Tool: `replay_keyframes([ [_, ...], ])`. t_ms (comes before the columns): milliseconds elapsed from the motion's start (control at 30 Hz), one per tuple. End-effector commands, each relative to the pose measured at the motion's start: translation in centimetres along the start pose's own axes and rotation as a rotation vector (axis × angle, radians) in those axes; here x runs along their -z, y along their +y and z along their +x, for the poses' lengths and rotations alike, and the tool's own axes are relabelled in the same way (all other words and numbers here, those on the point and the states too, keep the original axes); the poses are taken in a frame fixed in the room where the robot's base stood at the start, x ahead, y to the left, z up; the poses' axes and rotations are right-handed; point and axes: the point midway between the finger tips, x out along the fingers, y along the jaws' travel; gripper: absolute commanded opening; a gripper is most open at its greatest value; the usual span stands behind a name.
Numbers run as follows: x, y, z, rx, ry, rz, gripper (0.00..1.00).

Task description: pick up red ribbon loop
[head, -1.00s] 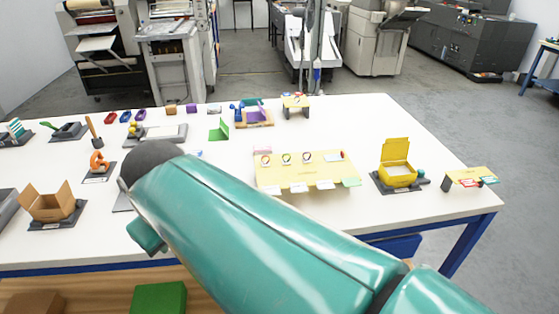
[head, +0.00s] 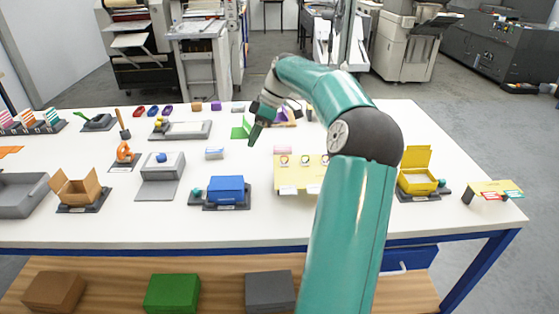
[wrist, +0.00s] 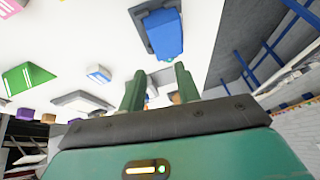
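A small red loop-shaped item (head: 139,111) lies near the far left edge of the white table, in a row with a blue and a purple one. It looks like the red ribbon loop, but is small at this distance. My gripper (head: 256,130) hangs above the middle of the table, well to the right of it and apart from it. In the wrist view my gripper's two fingers (wrist: 160,90) stand apart with nothing held between them. I cannot make out the red item in the wrist view.
A green bracket (head: 240,130) stands near my gripper. A blue box (head: 226,188), a grey stand (head: 160,185), an open cardboard box (head: 77,188) and a yellow box (head: 415,180) stand nearer. A yellow board (head: 290,180) is partly hidden by my arm.

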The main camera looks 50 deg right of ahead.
Motion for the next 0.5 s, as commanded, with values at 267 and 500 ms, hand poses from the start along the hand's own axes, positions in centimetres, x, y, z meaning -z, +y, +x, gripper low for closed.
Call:
replay_keyframes([
  [267,-14.2,4.6,-6.7,-0.08,0.275,-0.076,0.33],
  [500,-16.5,4.9,-6.7,-0.106,0.321,-0.1,0.33],
])
